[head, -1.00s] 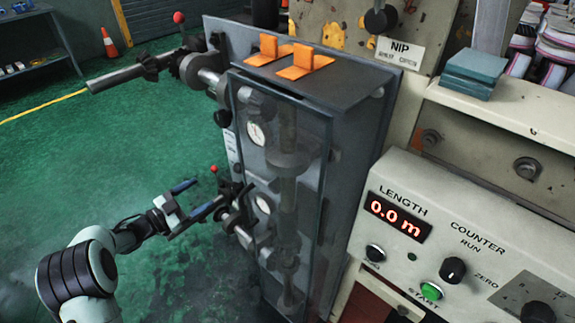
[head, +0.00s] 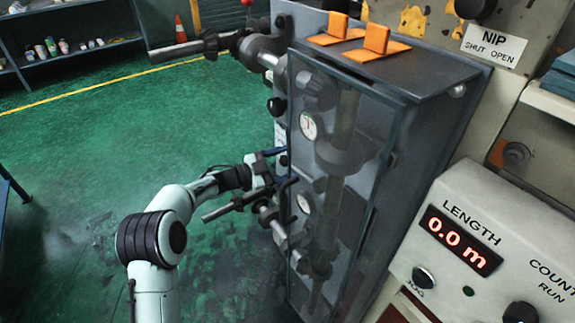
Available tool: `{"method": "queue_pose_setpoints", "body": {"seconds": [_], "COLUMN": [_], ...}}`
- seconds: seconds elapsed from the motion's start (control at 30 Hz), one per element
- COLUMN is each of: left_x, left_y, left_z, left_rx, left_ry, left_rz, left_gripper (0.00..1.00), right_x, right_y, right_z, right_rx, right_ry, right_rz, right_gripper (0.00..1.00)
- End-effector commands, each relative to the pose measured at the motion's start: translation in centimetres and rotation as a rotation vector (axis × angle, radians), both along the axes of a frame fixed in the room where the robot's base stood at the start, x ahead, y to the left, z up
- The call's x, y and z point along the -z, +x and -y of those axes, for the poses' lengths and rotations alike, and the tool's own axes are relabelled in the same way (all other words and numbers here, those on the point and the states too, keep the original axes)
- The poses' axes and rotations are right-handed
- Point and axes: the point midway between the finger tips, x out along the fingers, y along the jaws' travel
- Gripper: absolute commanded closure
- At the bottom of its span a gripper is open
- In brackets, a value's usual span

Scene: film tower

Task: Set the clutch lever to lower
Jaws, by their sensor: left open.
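A grey cabinet (head: 395,75) with a clear front door encloses an upright shaft. Shafts stick out from its left side at two heights. A red knob (head: 247,3) shows at the top edge, above the upper shaft (head: 178,50); I cannot tell for sure that it belongs to the clutch lever. The lower shaft (head: 222,211) sticks out to the left, just below my left gripper (head: 277,166). This gripper is open at the cabinet's left side, its fingers pointing right. It hides part of the lower linkage, and no lower red knob shows. I cannot tell whether it touches anything. My right gripper is not in view.
Orange blocks (head: 376,40) sit on the cabinet top. A counter panel (head: 490,235) reading 0.0 m and a NIP label (head: 493,44) are at the right. The green floor (head: 110,135) at left is open, with a shelf (head: 75,55) behind.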

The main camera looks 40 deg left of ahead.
Motion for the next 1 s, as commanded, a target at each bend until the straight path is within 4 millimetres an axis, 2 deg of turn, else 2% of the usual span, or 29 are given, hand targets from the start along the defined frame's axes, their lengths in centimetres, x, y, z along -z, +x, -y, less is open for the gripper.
{"method": "queue_pose_setpoints", "body": {"seconds": [0.37,0.4,0.63,1.0], "left_x": [-0.06,-0.05,-0.09,-0.13], "left_y": [0.72,0.72,0.70,0.72], "left_z": [0.36,0.35,0.36,0.50], "left_rx": [-0.001,-0.001,0.000,0.003], "left_ry": [0.000,0.000,-0.002,-0.027], "left_rz": [0.000,0.000,0.001,-0.001], "left_gripper": [0.23,0.26,1.00,1.00], "right_x": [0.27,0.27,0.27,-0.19], "right_y": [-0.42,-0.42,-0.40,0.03], "right_z": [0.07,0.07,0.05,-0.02], "right_rx": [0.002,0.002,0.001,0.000], "right_ry": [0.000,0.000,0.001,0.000], "right_rz": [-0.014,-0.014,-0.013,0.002], "right_gripper": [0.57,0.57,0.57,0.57]}}
